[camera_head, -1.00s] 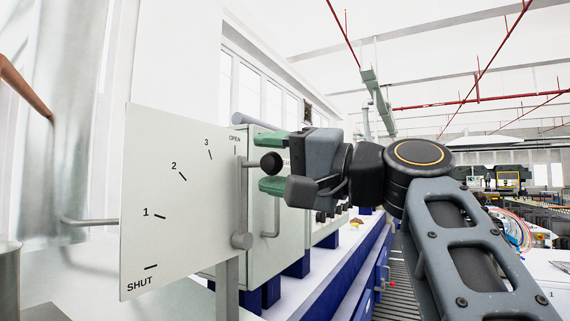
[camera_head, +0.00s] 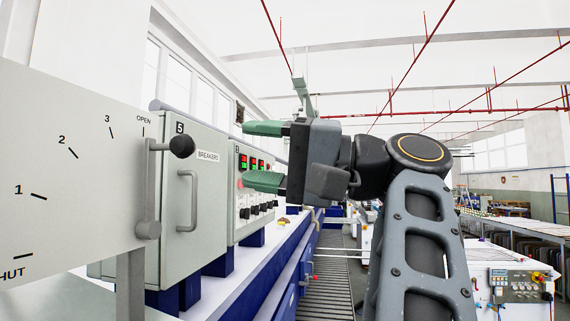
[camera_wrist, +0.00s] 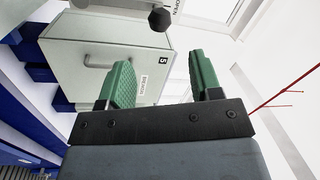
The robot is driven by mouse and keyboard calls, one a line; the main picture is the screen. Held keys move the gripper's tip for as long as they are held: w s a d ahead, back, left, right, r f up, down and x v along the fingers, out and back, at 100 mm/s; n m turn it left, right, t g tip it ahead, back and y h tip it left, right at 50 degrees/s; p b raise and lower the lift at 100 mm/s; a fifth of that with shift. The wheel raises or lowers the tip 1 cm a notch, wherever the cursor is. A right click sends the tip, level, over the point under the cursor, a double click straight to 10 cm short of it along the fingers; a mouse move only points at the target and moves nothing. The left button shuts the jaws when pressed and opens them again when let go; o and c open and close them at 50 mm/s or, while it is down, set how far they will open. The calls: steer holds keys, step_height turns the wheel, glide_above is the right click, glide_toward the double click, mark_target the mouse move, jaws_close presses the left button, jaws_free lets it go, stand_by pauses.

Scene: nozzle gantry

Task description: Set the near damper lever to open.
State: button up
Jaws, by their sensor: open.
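The damper lever (camera_head: 151,190) stands upright on its scale plate (camera_head: 70,180), pointing up at the OPEN mark. Its pivot is at the plate's lower right, and its black ball knob (camera_head: 182,146) sticks out to the right at the top. The knob also shows at the top of the wrist view (camera_wrist: 160,19). My gripper (camera_head: 247,156) is open and empty, its green fingers to the right of the knob and apart from it. In the wrist view the gap between the fingers (camera_wrist: 160,75) is empty, with the knob beyond the fingertips.
A grey breaker cabinet (camera_head: 192,240) with a handle stands just behind the lever. A second cabinet (camera_head: 252,215) with lit displays and several switches is beyond it. A blue-fronted bench (camera_head: 240,295) runs along below. A roller conveyor (camera_head: 325,270) lies to the right.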

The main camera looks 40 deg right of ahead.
steer(key=shift+v, duration=1.6)
